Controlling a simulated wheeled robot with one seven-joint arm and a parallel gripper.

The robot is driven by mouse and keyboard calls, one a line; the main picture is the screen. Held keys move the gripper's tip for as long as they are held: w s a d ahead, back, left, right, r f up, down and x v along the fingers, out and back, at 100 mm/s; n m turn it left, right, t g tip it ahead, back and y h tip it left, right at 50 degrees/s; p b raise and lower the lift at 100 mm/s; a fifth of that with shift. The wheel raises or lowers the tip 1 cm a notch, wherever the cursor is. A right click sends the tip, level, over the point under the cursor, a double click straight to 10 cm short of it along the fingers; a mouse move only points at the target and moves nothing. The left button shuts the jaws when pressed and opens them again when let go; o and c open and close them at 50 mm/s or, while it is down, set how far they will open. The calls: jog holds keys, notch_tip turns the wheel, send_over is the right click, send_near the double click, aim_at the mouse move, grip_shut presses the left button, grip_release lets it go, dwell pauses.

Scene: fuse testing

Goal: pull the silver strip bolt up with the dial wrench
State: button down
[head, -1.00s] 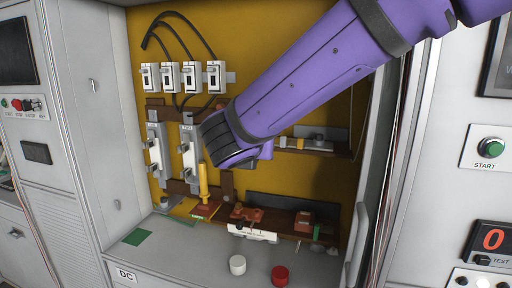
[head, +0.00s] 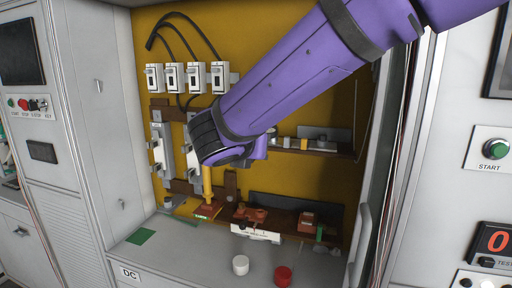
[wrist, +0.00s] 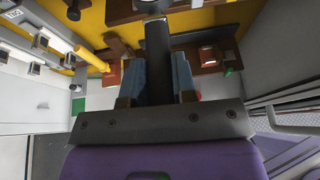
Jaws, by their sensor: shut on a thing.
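My gripper (wrist: 156,82) is shut on a dark, flat bar, which I take to be the handle of the dial wrench (wrist: 158,50). The bar runs up between the blue finger pads to a rounded metal head at the top edge of the wrist view. In the head view, my purple arm reaches into the yellow-backed cabinet and hides the fingers and the wrench. A silver strip (wrist: 183,5) on a brown bar lies beside the wrench head at the top of the wrist view. I cannot make out its bolt or whether the wrench touches it.
White switches (head: 195,78) line the back panel. A red-brown block (head: 306,222) sits on the lower rail. White (head: 240,265) and red (head: 283,275) knobs stand on the grey ledge in front.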

jog(key=shift+w, duration=0.2)
jog(key=shift+s+d+r, duration=0.1)
jog(key=shift+d, duration=0.2)
jog(key=shift+r, duration=0.4)
dwell(1.0)
jog(key=shift+r, duration=0.3)
dwell(0.8)
jog(key=shift+s+a+r, duration=0.1)
jog(key=shift+a+r, duration=0.1)
jog(key=shift+a, duration=0.05)
dwell(1.0)
jog(key=shift+d+r, duration=0.1)
jog(key=shift+r, duration=0.3)
dwell(1.5)
